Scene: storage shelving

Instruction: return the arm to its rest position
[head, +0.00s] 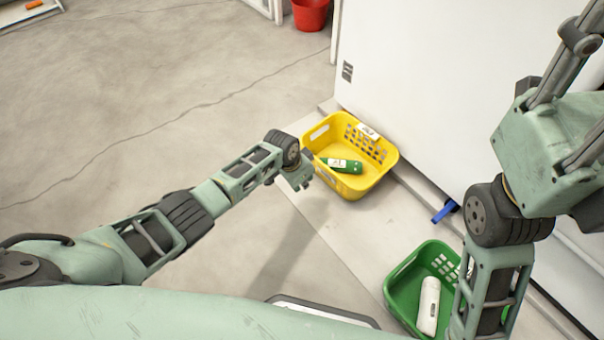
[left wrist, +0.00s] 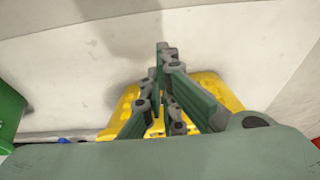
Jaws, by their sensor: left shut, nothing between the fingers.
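My left arm reaches in from the left, over the floor. My left gripper (head: 306,180) is just left of the yellow basket (head: 349,188) in the head view. In the left wrist view the same gripper (left wrist: 163,50) has its fingers together with nothing between them, and the yellow basket (left wrist: 212,85) shows behind them. A green item with a white label (head: 342,165) lies in the yellow basket. My right arm crosses the right side of the head view; its gripper is out of the picture.
A green basket (head: 404,288) holding a white bottle (head: 429,305) is at the lower right, partly behind my right arm. A white cabinet wall (head: 430,85) stands behind the baskets. A blue object (head: 444,211) is at its foot. The floor at left is clear.

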